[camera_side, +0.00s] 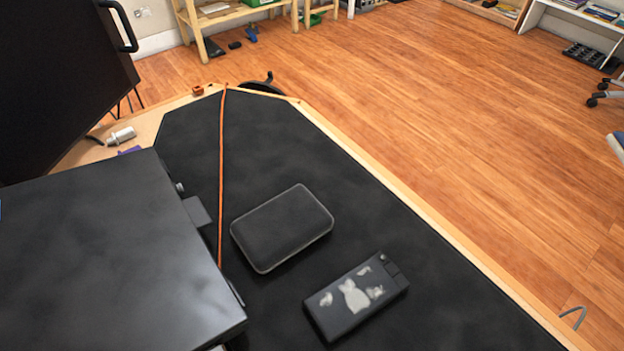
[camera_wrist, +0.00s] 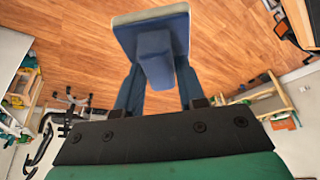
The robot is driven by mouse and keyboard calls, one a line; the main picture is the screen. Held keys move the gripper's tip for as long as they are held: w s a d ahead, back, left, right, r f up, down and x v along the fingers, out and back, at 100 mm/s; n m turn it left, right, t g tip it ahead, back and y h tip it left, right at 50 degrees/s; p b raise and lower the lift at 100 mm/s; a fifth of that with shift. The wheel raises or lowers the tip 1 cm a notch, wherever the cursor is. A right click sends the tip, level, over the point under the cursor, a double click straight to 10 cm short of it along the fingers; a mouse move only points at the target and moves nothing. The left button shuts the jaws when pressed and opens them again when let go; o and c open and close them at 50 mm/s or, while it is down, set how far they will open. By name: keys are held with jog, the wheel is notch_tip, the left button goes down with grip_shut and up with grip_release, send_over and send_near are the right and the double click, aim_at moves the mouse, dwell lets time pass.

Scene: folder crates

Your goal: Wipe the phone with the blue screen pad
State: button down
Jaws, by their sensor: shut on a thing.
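The phone (camera_side: 342,312) is a dark slab lying flat on the black mat, low and right of centre in the side view. Pale whitish smudges mark its upper face, and a small camera bump shows at its far right end. The blue screen pad (camera_wrist: 177,32) has a pale rim and a blue block-like grip. In the wrist view my gripper (camera_wrist: 156,75) is shut on that grip, with one finger on each side. The pad is held out beyond the fingertips, with wood floor behind it. Neither my gripper nor the pad can be made out in the side view.
A dark rounded case (camera_side: 283,227) lies just left of and behind the phone. An orange cord (camera_side: 221,170) runs along the mat (camera_side: 400,235). A large dark box (camera_side: 100,265) fills the left. The mat near the phone's right is clear up to the wooden table edge (camera_side: 480,283).

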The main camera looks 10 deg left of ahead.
jog(key=s+a+f+n+g+y, duration=0.1)
jog(key=s+a+f+n+g, duration=0.1)
jog(key=a+n, duration=0.6)
jog(key=s+a+f+n+g+y, duration=0.1)
jog(key=s+a+f+n+g, duration=0.1)
jog(key=s+a+n, duration=0.3)
jog(key=s+a+f+n+g+y, duration=0.1)
jog(key=s+a+f+n+g, duration=0.1)
jog(key=a+n, duration=1.1)
jog(key=s+a+g, duration=0.1)
jog(key=s+a, duration=0.1)
jog(key=a, duration=0.1)
jog(key=shift+s+g, duration=0.2)
jog(key=shift+g, duration=0.1)
jog(key=shift+f, duration=0.1)
notch_tip(320, 180, down, 7)
jog(key=shift+r, duration=0.1)
jog(key=s+a, duration=0.3)
jog(key=shift+a, duration=0.3)
jog(key=shift+s+a, duration=0.6)
jog(key=shift+a, duration=0.1)
